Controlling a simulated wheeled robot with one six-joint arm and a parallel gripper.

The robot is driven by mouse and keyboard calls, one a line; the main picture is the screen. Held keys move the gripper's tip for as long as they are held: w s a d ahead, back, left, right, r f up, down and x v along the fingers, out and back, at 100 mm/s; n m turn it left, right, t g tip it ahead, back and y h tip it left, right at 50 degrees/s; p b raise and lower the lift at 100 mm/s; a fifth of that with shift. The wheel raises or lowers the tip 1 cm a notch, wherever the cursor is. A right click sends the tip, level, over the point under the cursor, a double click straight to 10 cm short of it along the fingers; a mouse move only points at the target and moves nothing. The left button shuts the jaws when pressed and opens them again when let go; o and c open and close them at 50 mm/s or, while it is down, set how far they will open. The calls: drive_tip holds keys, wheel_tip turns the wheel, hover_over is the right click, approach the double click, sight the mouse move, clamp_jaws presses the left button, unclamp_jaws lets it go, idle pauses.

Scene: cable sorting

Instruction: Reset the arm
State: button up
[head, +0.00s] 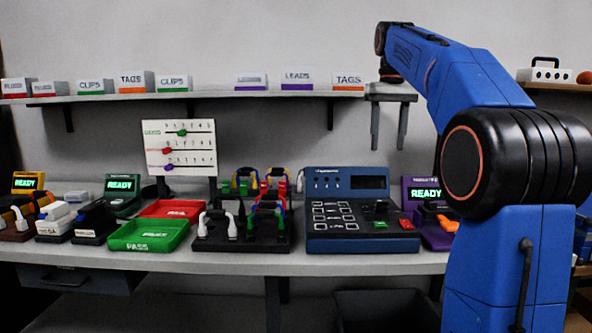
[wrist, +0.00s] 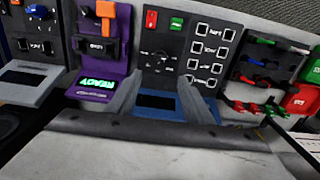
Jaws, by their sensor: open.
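My blue arm (head: 465,85) is raised on the right of the head view, its forearm reaching up and to the left. My gripper (head: 389,127) hangs from its end with the two grey fingers pointing down, apart and empty. It shows in front of the wall, above the blue tester panel (head: 345,245) in the picture. In the wrist view the fingers (wrist: 160,100) frame the blue panel's dark screen. Nothing is held between them.
A purple station (head: 432,230) reading READY stands right of the panel. A cable rack (head: 243,243), a green tray (head: 148,235) and a red tray (head: 178,208) stand left of it. A shelf (head: 225,96) with labelled boxes runs along the wall. The table's front strip (head: 260,265) is clear.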

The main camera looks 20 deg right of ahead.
drive_tip(key=s+a+f+n+t, duration=0.1)
drive_tip(key=s+a+f+t, duration=0.1)
drive_tip(key=s+a+f, duration=0.95)
drive_tip(key=s+a+f+n+t, duration=0.1)
drive_tip(key=s+a+f, duration=0.1)
drive_tip(key=s+f, duration=0.7)
drive_tip(key=s+a+f+n+t, duration=0.1)
drive_tip(key=s+a+f, duration=0.1)
drive_tip(key=s+f, duration=0.8)
wheel_tip(320, 180, down, 6)
drive_tip(key=shift+a+r+t, duration=0.1)
drive_tip(key=shift+a+t, duration=0.15)
drive_tip(key=shift+t, duration=0.15)
